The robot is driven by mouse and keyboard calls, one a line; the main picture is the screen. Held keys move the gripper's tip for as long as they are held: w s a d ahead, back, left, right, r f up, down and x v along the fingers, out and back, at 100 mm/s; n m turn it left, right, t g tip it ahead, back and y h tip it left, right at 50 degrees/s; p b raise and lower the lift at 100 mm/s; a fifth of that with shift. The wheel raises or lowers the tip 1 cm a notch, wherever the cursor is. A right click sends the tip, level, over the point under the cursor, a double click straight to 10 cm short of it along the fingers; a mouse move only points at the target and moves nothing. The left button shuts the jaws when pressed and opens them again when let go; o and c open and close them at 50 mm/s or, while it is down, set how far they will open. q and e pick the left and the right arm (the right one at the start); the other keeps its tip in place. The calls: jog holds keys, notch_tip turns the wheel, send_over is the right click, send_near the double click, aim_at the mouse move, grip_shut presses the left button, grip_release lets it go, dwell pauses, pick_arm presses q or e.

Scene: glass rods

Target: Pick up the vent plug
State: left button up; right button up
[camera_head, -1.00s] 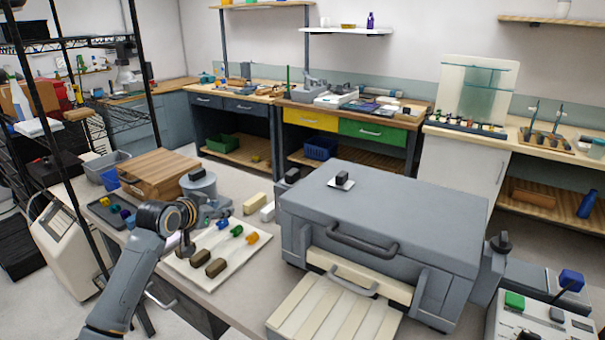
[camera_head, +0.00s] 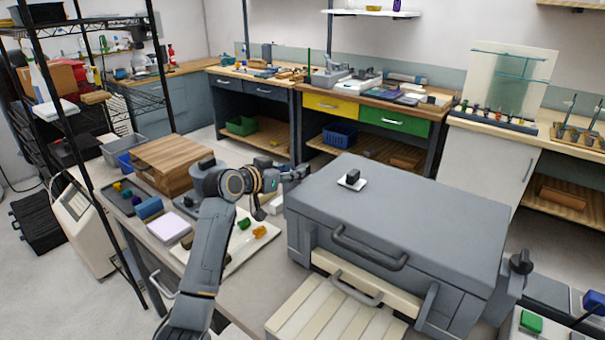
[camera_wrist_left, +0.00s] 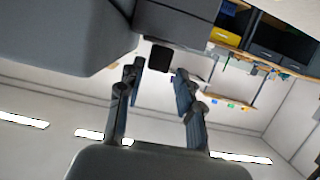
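A small dark plug (camera_head: 353,176) stands upright on a white tile on top of the large grey box; it looks like the vent plug. My left gripper (camera_head: 300,172) is at the box's upper left edge, left of the tile. In the left wrist view my left gripper (camera_wrist_left: 158,75) has its fingers apart with nothing held between them. A small black block (camera_wrist_left: 160,60) shows beyond the gap between the fingertips; I cannot tell whether it is the same plug. My right gripper is not in view.
The grey box (camera_head: 420,215) has a handled front with a cream slatted panel (camera_head: 318,318) below. A white tray (camera_head: 262,248) with coloured pieces lies left of it, partly behind my arm. A wooden box (camera_head: 172,160) stands further left. Benches line the back wall.

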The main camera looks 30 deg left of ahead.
aim_at(302, 167)
pick_arm(q)
jog(key=x, duration=0.1)
jog(key=p+x, duration=0.1)
jog(key=x, duration=0.2)
jog(key=shift+w+d+r+p, duration=0.15)
jog(key=shift+d+r+p, duration=0.05)
jog(key=shift+r+p, duration=0.1)
jog(key=shift+w+f, duration=0.15)
jog(key=shift+w, duration=0.25)
jog(key=c, duration=0.6)
grip_shut()
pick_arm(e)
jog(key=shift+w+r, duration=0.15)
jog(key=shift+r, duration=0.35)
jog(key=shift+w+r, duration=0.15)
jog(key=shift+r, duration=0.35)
